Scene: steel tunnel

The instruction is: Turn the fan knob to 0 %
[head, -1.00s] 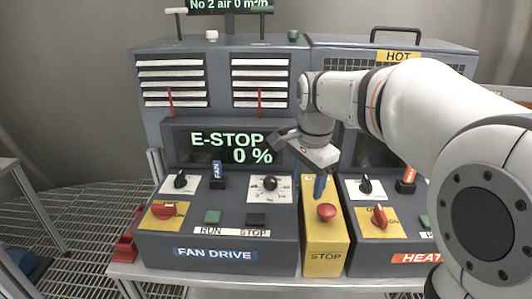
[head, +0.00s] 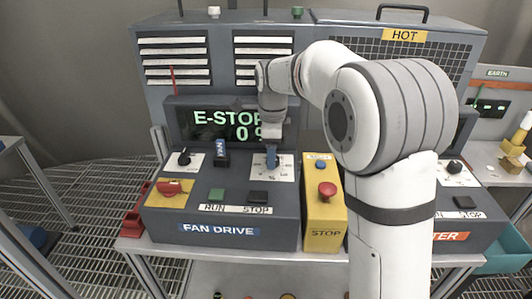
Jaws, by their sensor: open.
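The fan drive panel (head: 220,229) is a dark grey sloped console. Its white dial plate (head: 286,172) is at the right of the panel, below the display. The green display (head: 232,125) reads "E-STOP" and "0 %", partly covered by my arm.
A yellow box marked STOP (head: 325,223) with a red mushroom button (head: 327,190) stands right of the fan panel. My arm covers much of the heater panel.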

